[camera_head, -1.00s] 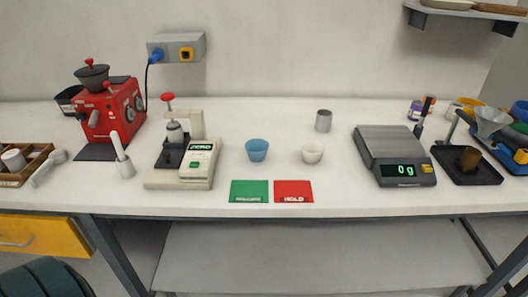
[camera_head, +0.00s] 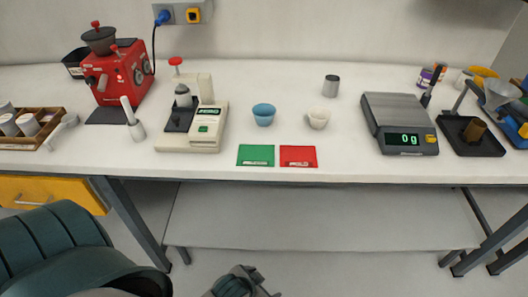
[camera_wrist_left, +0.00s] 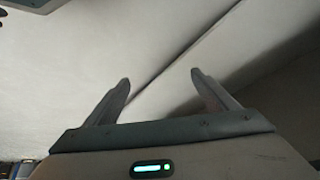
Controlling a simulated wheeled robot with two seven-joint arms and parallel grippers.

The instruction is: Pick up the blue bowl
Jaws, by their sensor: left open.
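The blue bowl (camera_head: 264,115) stands upright on the white bench in the head view, behind the green card (camera_head: 256,155) and left of a white bowl (camera_head: 318,118). Nothing touches it. My left gripper shows in the left wrist view (camera_wrist_left: 160,92) with its two fingers apart and nothing between them. At the bottom of the head view a dark part of my own arm (camera_head: 240,284) shows, below and in front of the bench. My right gripper is in neither view.
A scale reading 0 g (camera_head: 398,108) is at the right. A red card (camera_head: 298,156) and a metal cup (camera_head: 331,86) are nearby. The bench's front edge and a lower shelf (camera_head: 320,216) lie below.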

